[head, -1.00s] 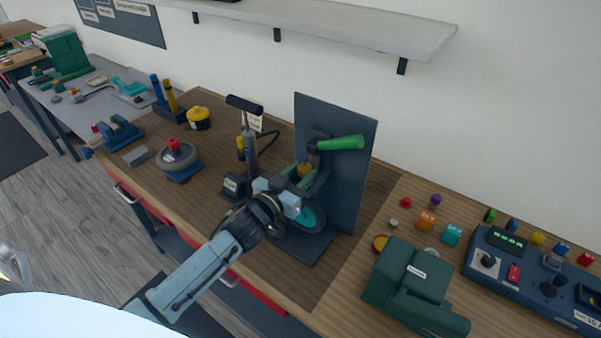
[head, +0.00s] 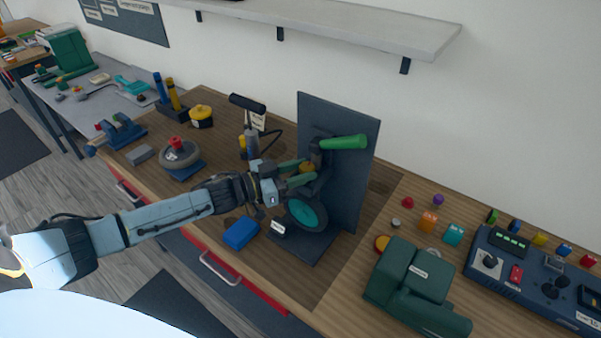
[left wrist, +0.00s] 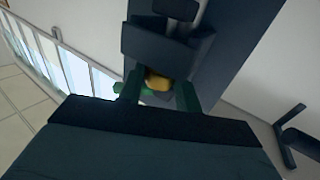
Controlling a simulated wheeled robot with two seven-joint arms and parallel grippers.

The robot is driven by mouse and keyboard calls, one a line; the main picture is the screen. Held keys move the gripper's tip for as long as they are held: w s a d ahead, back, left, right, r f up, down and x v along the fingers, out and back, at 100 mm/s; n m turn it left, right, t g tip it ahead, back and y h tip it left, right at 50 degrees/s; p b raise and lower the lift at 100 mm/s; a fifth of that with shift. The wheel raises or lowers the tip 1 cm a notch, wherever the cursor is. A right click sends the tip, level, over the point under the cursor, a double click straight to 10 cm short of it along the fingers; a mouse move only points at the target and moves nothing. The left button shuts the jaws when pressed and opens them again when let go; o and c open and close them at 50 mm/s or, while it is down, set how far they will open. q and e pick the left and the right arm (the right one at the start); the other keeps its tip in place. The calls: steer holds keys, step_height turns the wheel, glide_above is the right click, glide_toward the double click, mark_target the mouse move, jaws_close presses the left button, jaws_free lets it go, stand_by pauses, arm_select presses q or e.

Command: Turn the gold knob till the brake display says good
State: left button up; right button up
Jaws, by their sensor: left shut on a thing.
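The gold knob (head: 307,168) sits on the dark brake stand (head: 342,190), below the green handlebar grip (head: 343,142). My left gripper (head: 304,172) reaches it from the left, with its green fingers shut on the knob. In the left wrist view the gold knob (left wrist: 157,81) shows between the two fingers, partly hidden by my gripper body. Below it on the stand is a wheel with a teal hub (head: 307,213). I cannot make out a brake display or its wording. My right gripper is not in view.
A blue block (head: 241,233) lies on the bench left of the stand. A pump (head: 251,130) stands behind my left arm. A dark green case (head: 411,287) and a blue control box (head: 535,275) are on the right. A shelf (head: 340,28) hangs above.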

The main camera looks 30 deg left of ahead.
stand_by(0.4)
arm_select(q)
steer(key=o, duration=1)
steer(key=shift+s+a+f, duration=0.1)
steer(key=shift+s+a, duration=0.1)
steer(key=shift+s, duration=0.1)
steer(key=b+v, duration=0.1)
steer(key=v, duration=1.1)
steer(key=shift+s+a+b, duration=0.2)
steer(key=shift+a+b, duration=0.1)
steer(key=shift+b, duration=0.1)
